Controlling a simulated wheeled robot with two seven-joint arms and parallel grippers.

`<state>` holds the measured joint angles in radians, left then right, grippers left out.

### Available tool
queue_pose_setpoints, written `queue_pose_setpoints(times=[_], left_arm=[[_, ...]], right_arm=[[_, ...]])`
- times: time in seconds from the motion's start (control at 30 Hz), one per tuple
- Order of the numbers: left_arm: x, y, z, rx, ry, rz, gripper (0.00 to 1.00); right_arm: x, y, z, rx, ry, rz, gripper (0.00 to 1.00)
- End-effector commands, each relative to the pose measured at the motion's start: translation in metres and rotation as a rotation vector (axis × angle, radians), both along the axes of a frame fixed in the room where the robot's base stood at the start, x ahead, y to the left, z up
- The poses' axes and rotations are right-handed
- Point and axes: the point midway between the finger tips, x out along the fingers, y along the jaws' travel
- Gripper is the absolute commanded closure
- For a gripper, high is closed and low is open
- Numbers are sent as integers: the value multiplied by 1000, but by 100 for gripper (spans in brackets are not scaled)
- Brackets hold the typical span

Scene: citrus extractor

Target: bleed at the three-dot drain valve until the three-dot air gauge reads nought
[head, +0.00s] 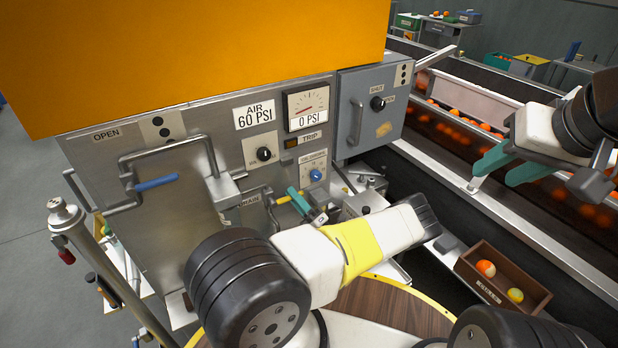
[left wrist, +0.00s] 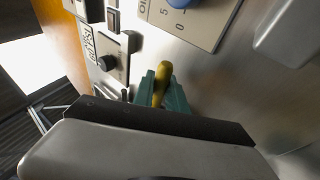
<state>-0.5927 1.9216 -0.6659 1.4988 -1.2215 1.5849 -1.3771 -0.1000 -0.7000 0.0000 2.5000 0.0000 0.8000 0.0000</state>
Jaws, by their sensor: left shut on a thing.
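The steel panel (head: 95,165) carries a plate with two dots showing (head: 160,127); the orange cover may hide more. Its air gauge (head: 306,106) has a digital line of 0 PSI, beside a label (head: 254,115) reading AIR 60 PSI. The drain valve's yellow handle (head: 283,200) sticks out low on the panel, by a partly hidden label ending in RAIN. My left gripper (head: 297,202) is shut on this handle, which also shows between its teal fingers in the left wrist view (left wrist: 161,84). My right gripper (head: 494,177) is open and empty above the conveyor.
A blue-handled lever (head: 157,183) stands out at left. A brown crate (head: 500,278) with fruit lies at lower right. An orange cover (head: 200,55) overhangs the panel.

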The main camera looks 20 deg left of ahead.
Motion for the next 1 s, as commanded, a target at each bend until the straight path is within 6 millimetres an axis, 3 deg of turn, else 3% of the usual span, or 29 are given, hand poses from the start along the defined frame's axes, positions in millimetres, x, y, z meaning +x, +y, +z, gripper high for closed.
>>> queue_pose_setpoints(times=[0.43,0.47,0.53,0.87,1.0], left_arm=[[1,-1,-2,4,11,-3,100],[1,-1,-2,4,11,-3,77],[1,-1,-2,3,10,-3,63],[0,-1,-2,4,8,-1,61],[-3,-11,-8,2,8,-3,61]], right_arm=[[0,0,0,0,0,0,61],[0,0,0,0,0,0,61],[0,0,0,0,0,0,61],[0,0,0,0,0,0,61],[0,0,0,0,0,0,61]])
